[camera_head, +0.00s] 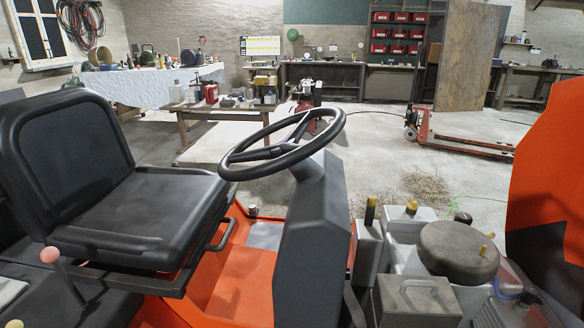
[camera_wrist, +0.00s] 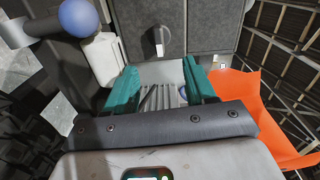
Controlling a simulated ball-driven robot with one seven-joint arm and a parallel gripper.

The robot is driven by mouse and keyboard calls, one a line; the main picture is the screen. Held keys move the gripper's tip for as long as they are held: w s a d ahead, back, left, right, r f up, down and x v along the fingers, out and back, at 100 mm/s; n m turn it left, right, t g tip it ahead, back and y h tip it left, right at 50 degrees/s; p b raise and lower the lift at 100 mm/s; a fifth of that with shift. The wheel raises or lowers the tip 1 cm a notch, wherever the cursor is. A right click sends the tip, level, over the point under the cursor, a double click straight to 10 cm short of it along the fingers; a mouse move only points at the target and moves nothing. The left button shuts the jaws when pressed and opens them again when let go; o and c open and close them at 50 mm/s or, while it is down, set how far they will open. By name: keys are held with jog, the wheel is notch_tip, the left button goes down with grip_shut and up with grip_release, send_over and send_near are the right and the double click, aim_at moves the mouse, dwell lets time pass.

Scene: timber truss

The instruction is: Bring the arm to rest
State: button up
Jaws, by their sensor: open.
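My gripper (camera_wrist: 162,75) shows in the wrist view with its two teal fingers apart and nothing held between them. Beyond the fingers are a dark grey panel (camera_wrist: 213,25) with a round knob and a pale ribbed part seen through the gap. I cannot tell whether the fingers touch any of it. The head view does not show my gripper or arm clearly.
The head view shows a vehicle's black seat (camera_head: 75,165), steering wheel (camera_head: 283,145) and orange floor (camera_head: 238,285). A wooden table (camera_head: 185,113) with bottles and a red pallet truck (camera_head: 470,145) stand beyond. An orange panel (camera_wrist: 258,100) rises at right in the wrist view.

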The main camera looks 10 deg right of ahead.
jog(key=shift+w+a+r+n+g+p, duration=0.15)
jog(key=shift+a+r+n+g+p, duration=0.1)
jog(key=shift+r+n+g+p, duration=0.3)
jog(key=s+a+r+n+g+y+p, duration=0.2)
jog(key=s+a+r+n+g+p, duration=0.3)
jog(key=s+a+r+n+g, duration=0.2)
jog(key=s+a+r+n+g+y+p, duration=0.2)
jog(key=s+a+r+n+g+p, duration=0.3)
jog(key=s+n, duration=0.7)
notch_tip(320, 180, up, 4)
jog(key=s+a+g, duration=0.2)
jog(key=g, duration=0.1)
jog(key=shift+a+y, duration=0.3)
jog(key=shift+y, duration=0.1)
